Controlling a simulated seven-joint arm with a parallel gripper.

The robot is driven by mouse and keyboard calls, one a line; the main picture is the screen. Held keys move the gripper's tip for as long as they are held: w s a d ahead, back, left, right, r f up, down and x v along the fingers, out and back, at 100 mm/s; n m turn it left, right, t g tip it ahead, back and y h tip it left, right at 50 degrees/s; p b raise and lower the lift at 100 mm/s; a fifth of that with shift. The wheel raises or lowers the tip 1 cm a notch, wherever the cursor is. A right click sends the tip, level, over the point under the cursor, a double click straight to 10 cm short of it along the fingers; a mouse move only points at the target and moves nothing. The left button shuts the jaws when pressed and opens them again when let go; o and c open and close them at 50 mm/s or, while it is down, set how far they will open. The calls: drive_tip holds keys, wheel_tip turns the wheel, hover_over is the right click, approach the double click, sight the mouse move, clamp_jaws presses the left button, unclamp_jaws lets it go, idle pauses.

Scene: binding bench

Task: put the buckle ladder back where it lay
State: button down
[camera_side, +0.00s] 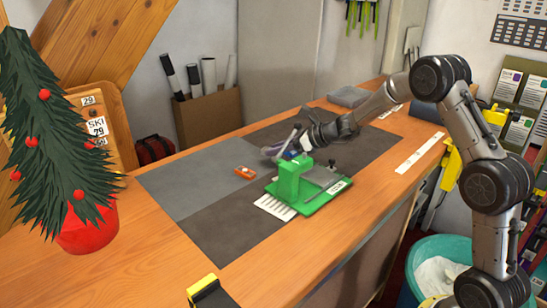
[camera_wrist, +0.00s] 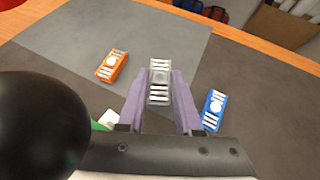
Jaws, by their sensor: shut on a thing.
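My gripper (camera_wrist: 158,76) has purple fingers shut on a grey buckle ladder (camera_wrist: 159,95) with white bars, seen in the middle of the wrist view. An orange buckle ladder (camera_wrist: 112,66) lies on the mat to its left and a blue one (camera_wrist: 213,110) to its right. In the side view my gripper (camera_side: 283,149) is just behind the green fixture (camera_side: 288,182), low over the mats. The orange ladder (camera_side: 244,172) also shows there. The held ladder is hard to make out in that view, and I cannot tell whether it touches the mat.
Grey mats (camera_side: 190,180) cover the bench and are mostly clear at the left. A small potted tree (camera_side: 85,230) stands at the far left.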

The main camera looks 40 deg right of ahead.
sight(273, 156)
drive_tip(key=shift+w, duration=0.75)
drive_tip(key=shift+f, duration=1.75)
drive_tip(key=shift+f, duration=0.1)
drive_tip(key=c, duration=0.6)
unclamp_jaws()
drive_tip(key=v, duration=1.2)
drive_tip(key=shift+s, duration=0.1)
